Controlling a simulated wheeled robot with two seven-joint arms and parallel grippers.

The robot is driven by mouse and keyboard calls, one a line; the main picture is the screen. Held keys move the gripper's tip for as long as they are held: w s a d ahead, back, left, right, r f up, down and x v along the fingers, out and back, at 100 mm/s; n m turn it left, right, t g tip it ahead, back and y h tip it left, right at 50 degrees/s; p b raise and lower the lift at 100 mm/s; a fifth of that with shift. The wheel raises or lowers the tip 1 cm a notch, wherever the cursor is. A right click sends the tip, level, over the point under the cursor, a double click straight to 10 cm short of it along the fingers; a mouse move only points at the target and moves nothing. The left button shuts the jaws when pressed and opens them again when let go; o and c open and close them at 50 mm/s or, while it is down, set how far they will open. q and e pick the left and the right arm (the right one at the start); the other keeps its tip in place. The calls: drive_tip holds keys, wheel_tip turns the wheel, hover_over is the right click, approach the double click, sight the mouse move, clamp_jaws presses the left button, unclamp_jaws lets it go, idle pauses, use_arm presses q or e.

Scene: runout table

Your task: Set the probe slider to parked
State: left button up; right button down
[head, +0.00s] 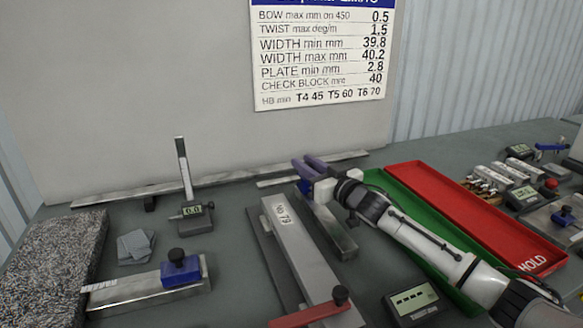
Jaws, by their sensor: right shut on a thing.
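My right gripper (309,165) reaches in from the right, over the far end of a narrow dark rail (332,232). Its purple fingers are shut at a small blue block (303,187), which looks like the slider on that rail. The fingers and hand hide most of the block and any knob or end marking. A second blue block (182,269) with a black knob sits near the right end of a steel scale bar (142,291) at front left, clear of the gripper. My left gripper is not in view.
A long grey bar (300,245) marked "No 79" lies left of the rail, with a red piece (310,314) across its near end. A green tray (375,180) and red HOLD tray (470,215) lie right. A height gauge (190,215) stands behind.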

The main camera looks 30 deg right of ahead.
drive_tip(key=c, duration=1.8)
unclamp_jaws()
drive_tip(key=shift+r, duration=0.15)
drive_tip(key=shift+c, duration=0.2)
drive_tip(key=o, duration=0.3)
drive_tip(key=shift+w, duration=0.15)
drive_tip(key=shift+o, duration=0.3)
drive_tip(key=shift+s+f, duration=0.25)
drive_tip(key=shift+s, duration=0.05)
drive_tip(key=s+b, duration=0.1)
drive_tip(key=s, duration=0.7)
drive_tip(key=shift+s, duration=0.15)
drive_tip(key=shift+s+d+r, duration=0.1)
drive_tip(key=shift+s+r, duration=0.05)
drive_tip(key=shift+s, duration=0.55)
